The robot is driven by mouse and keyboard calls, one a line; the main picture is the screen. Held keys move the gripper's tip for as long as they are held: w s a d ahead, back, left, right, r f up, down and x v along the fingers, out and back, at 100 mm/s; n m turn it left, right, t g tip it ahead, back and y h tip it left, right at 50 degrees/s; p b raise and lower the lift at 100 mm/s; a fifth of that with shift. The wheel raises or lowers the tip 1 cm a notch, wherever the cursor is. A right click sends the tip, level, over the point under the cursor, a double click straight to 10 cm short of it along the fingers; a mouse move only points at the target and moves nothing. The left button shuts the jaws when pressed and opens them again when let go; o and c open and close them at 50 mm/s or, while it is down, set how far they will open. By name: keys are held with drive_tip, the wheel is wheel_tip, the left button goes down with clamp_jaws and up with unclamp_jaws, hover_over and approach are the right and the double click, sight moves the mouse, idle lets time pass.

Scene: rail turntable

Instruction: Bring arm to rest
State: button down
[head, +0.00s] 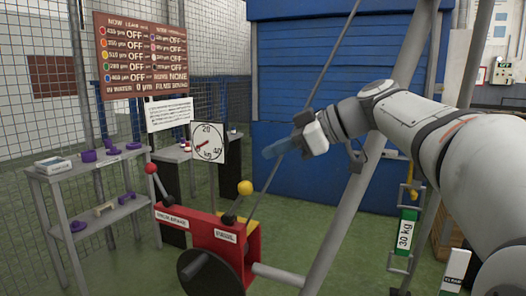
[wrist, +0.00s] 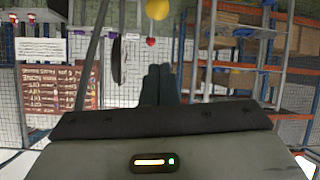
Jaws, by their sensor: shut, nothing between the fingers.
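My arm reaches in from the right in the head view, bent, with my gripper (head: 281,148) pointing left in front of the blue slatted wall. In the wrist view my gripper (wrist: 160,84) shows as two dark fingers side by side, shut and empty. The gripper is in the air. A yellow ball knob (head: 245,187) on a lever stands below and left of it, apart from it in the head view. The knob also shows at the top of the wrist view (wrist: 158,9).
A red lever housing (head: 205,236) with a red ball lever (head: 151,168) stands below. A dial (head: 208,143) is to the left of my gripper. A grey slanted post (head: 345,225) and a thin rod pass close by. A grey shelf (head: 90,165) with purple parts stands left. A 30 kg weight (head: 405,235) hangs right.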

drive_tip(key=shift+s+d+r, duration=0.1)
idle(0.3)
drive_tip(key=s+d+f+m+h+p, duration=0.4)
drive_tip(key=s+d+m+h+p, duration=0.2)
drive_tip(key=s+p, duration=0.4)
drive_tip(key=s+d+f+m+g+h+p, duration=0.1)
drive_tip(key=s+d+f+m+h+p, duration=0.3)
drive_tip(key=p, duration=1)
drive_tip(key=s+d+m+h, duration=0.2)
drive_tip(key=s+d+m, duration=0.2)
drive_tip(key=s+m, duration=0.2)
drive_tip(key=shift+d+p, duration=0.25)
drive_tip(key=shift+p, duration=0.15)
